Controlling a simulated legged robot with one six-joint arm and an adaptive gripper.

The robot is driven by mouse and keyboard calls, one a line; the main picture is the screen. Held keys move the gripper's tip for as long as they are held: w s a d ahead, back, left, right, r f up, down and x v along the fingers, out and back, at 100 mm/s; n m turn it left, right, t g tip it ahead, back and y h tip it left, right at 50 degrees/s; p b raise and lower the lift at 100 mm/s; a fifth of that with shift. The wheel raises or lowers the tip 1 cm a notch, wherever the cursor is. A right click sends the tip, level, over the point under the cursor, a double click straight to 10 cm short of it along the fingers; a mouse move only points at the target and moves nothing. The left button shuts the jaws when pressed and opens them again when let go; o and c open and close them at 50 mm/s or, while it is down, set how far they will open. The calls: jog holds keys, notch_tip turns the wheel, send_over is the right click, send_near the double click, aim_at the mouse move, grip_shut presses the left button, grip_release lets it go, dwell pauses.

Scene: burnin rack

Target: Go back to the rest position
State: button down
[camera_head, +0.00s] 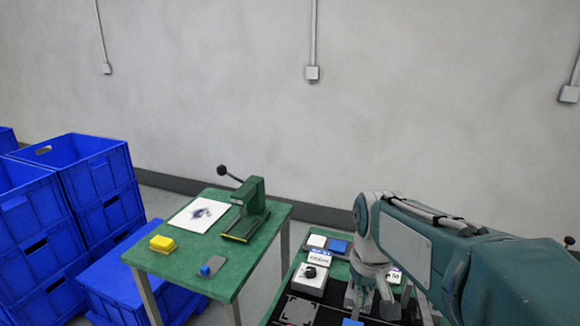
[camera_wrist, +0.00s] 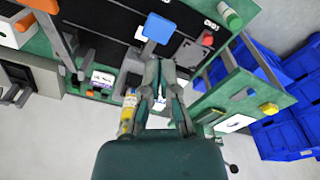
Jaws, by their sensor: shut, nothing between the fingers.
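My gripper (camera_wrist: 160,65) is shut and empty in the wrist view, over the black top of the bench (camera_wrist: 105,48). A flat blue square piece (camera_wrist: 158,27) lies beyond its fingertips. In the head view my gripper (camera_head: 366,302) hangs at the lower right above the bench, partly hidden by my arm. A white box with a black knob (camera_head: 310,278) stands to its left. Whether the fingers touch anything below cannot be told.
A green side table (camera_head: 188,262) holds a yellow block (camera_head: 162,243), a paper sheet (camera_head: 199,216) and a green lever press (camera_head: 250,205). Blue crates (camera_head: 95,190) stack at left. A yellow-labelled bottle (camera_wrist: 128,112) stands close beside my gripper. A gap separates the tables.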

jog(key=s+r+m+t, duration=0.1)
jog(key=s+t, duration=0.3)
jog(key=s, duration=1)
jog(key=shift+d+r+t, duration=0.15)
jog(key=shift+r+t, duration=0.25)
jog(key=shift+r, duration=0.1)
dwell(0.7)
